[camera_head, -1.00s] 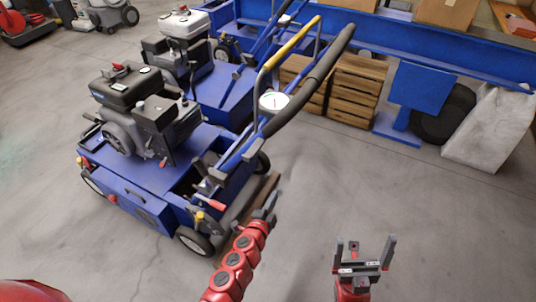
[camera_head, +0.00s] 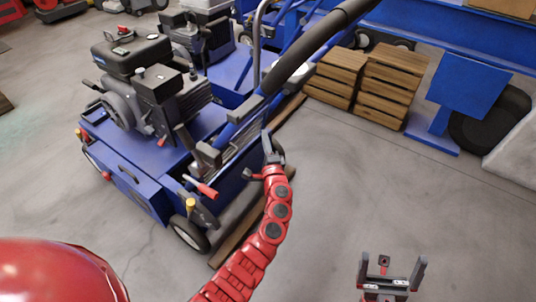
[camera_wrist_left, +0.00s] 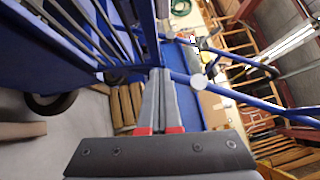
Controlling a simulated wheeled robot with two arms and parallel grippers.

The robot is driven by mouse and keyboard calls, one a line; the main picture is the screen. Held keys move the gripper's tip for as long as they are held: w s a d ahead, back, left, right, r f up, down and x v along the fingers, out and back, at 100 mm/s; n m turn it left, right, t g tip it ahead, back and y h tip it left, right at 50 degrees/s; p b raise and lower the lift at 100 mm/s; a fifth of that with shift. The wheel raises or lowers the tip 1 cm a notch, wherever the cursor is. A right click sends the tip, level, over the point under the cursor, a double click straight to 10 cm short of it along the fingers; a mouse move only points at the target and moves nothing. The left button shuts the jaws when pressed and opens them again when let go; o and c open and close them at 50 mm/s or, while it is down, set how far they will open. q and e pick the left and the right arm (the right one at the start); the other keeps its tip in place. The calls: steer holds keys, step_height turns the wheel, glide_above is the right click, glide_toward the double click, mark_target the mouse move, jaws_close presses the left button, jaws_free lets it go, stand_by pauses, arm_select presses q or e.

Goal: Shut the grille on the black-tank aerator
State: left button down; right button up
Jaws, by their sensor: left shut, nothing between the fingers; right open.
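The black-tank aerator (camera_head: 150,155) stands at the left in the head view, with a blue deck and a black engine. My left gripper (camera_head: 268,142) is close beside its rear, below the handlebar. In the left wrist view the left fingers (camera_wrist_left: 160,75) are shut together and empty. A blue barred panel (camera_wrist_left: 85,25), which looks like the grille, is up and left of the fingertips there. I cannot tell whether they touch it. The grille is not clear in the head view. My right gripper (camera_head: 392,264) is open and empty over bare floor.
A second blue aerator (camera_head: 228,72) stands behind the first. Wooden crates (camera_head: 390,85) and a blue stand (camera_head: 432,140) are at the back right. A wooden strip (camera_head: 232,240) lies on the floor along the aerator. The floor at centre right is clear.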

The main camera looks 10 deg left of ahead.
mark_target(253, 120)
arm_select(q)
steer(key=w+a, duration=0.1)
steer(key=a, duration=0.2)
steer(key=w+a, duration=0.1)
steer(key=shift+w+a+r+b, duration=0.2)
steer(key=shift+w+r+b, duration=0.1)
steer(key=shift+w+r, duration=0.05)
